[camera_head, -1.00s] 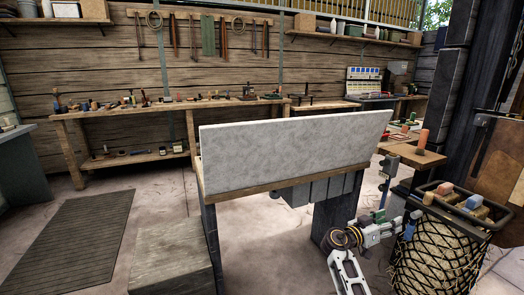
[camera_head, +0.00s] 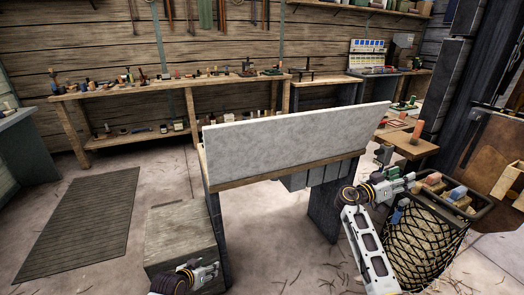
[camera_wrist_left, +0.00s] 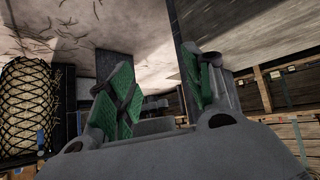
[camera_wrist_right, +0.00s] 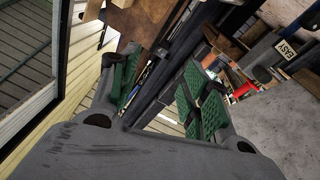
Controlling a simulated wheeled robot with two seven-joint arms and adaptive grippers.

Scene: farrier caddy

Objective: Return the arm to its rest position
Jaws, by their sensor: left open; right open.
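My right gripper (camera_head: 405,184) is at the right of the head view, in front of the dark caddy and its netted basket. Its jaws are apart, with nothing between them in the right wrist view (camera_wrist_right: 160,92). My left gripper (camera_head: 212,272) is low in the head view, in front of the grey wooden block. In the left wrist view (camera_wrist_left: 160,100) its green-padded fingers are spread with nothing held. The dark caddy (camera_head: 473,226) holds several items with wooden and blue parts. My right arm partly covers the basket's left side.
A bench with an upright grey panel (camera_head: 290,138) stands in the middle. The grey wooden block (camera_head: 180,238) is at its left. A netted basket (camera_head: 425,250) is at the right. A long workbench (camera_head: 170,90) with tools lines the wall. Floor around the ribbed mat (camera_head: 75,235) is clear.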

